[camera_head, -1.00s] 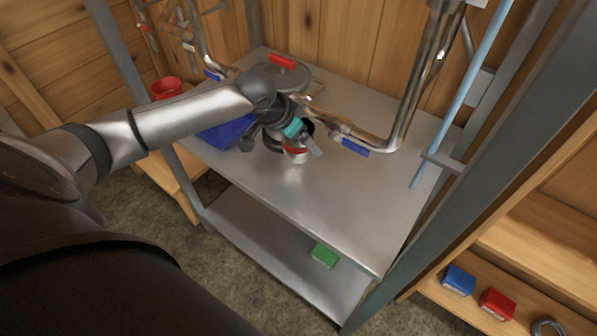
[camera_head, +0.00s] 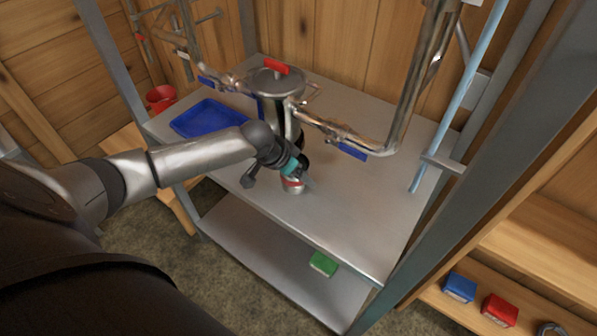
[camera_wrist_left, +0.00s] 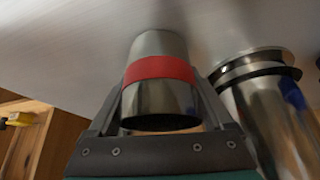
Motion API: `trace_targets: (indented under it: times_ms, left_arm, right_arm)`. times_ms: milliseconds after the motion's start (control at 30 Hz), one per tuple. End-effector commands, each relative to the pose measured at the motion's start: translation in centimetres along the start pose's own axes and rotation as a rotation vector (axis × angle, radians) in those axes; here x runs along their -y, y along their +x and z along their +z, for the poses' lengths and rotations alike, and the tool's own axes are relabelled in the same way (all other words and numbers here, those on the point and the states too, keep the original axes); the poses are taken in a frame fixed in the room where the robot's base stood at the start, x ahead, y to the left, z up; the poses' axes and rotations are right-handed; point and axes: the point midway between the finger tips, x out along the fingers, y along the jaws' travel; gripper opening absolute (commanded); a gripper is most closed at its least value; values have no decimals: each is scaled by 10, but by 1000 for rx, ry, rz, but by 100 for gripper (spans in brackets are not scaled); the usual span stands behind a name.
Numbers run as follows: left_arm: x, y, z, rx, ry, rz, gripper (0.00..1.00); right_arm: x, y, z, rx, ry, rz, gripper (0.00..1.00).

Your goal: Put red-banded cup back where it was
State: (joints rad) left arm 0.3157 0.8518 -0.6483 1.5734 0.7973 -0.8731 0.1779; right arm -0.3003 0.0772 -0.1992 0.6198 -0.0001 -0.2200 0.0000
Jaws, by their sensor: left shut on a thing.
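The red-banded cup (camera_head: 291,186) is a small steel cup over the front middle of the steel table (camera_head: 340,208). In the left wrist view, the cup (camera_wrist_left: 158,97) fills the space between my gripper's fingers, its red band facing me. My left gripper (camera_head: 298,170) is shut on it from the side. I cannot tell whether the cup's base touches the table. The gripper hides part of the cup in the head view. My right gripper is not in view.
A lidded steel pot (camera_head: 277,82) with a red handle stands behind the cup. A pipe with a blue valve handle (camera_head: 352,149) runs to its right. A blue tray (camera_head: 190,122) lies at the left. The table's front right is clear. A green box (camera_head: 323,263) sits on the lower shelf.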

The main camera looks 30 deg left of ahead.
Motion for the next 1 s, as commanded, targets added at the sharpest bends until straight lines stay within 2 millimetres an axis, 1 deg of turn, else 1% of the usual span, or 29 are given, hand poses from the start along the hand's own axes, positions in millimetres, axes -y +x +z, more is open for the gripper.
trace_targets:
  times_ms: [67,100,200,233,467,567,667,767,1000]
  left_arm:
    - [0,2,0,-1,-1,0,14]
    - [0,2,1,-1,0,0,87]
    - [0,2,1,-1,0,0,98]
    - [0,2,1,-1,0,0,100]
    - [0,1,0,0,0,0,100]
    - [1,-4,0,0,0,-1,100]
    - [1,-15,-1,0,-1,-1,100]
    - [1,-32,-1,0,2,-1,100]
    - [1,-80,-1,0,1,-2,100]
  right_arm:
    - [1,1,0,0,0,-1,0]
    - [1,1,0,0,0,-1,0]
    - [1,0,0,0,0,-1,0]
    - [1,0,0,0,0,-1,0]
    - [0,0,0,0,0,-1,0]
    - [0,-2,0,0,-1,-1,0]
    - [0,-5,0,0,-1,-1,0]
    - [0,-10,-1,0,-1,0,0]
    - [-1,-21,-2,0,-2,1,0]
